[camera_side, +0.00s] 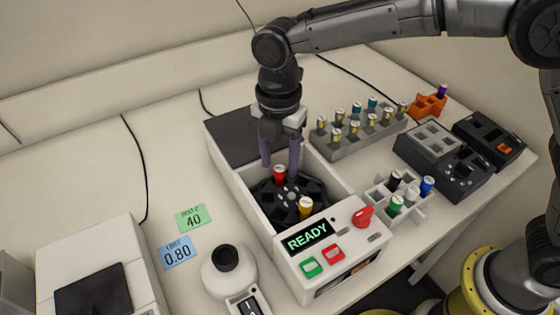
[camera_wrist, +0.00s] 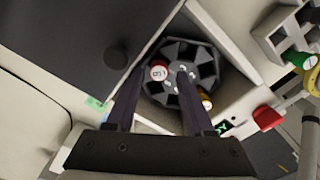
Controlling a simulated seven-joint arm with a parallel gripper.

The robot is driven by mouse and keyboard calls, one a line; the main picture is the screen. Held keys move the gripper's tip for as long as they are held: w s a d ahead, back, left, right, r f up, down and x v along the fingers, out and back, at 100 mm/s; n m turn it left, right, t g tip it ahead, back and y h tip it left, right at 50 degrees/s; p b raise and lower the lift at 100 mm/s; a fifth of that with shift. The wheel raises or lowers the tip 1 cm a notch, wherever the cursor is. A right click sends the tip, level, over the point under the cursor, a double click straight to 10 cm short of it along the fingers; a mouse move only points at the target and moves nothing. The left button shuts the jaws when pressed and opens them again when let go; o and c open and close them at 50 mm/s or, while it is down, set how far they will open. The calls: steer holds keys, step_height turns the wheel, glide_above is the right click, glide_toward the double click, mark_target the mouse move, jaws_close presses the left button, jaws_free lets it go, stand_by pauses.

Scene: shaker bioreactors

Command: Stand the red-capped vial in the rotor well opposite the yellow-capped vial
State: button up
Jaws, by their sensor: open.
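The red-capped vial (camera_side: 279,174) stands in a well at the back of the black rotor (camera_side: 262,189), and its cap shows in the wrist view (camera_wrist: 158,73). The yellow-capped vial (camera_side: 305,206) stands in a front well, across the hub from the red cap. It shows in the wrist view (camera_wrist: 206,101), partly behind a finger. My gripper (camera_side: 280,165) is open just above the red-capped vial. In the wrist view my gripper's fingers (camera_wrist: 158,85) are apart with the red cap seen between them; I see no contact.
The centrifuge's grey lid (camera_side: 240,137) lies open behind the rotor bowl. Its front panel (camera_side: 330,248) reads READY. A rack of several vials (camera_side: 350,148) and a white holder (camera_side: 412,208) stand to the right. A white round-topped device (camera_side: 222,275) stands front left.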

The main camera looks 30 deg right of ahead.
mark_target(279, 168)
steer(key=shift+w+r, duration=0.1)
steer(key=shift+r, duration=2.8)
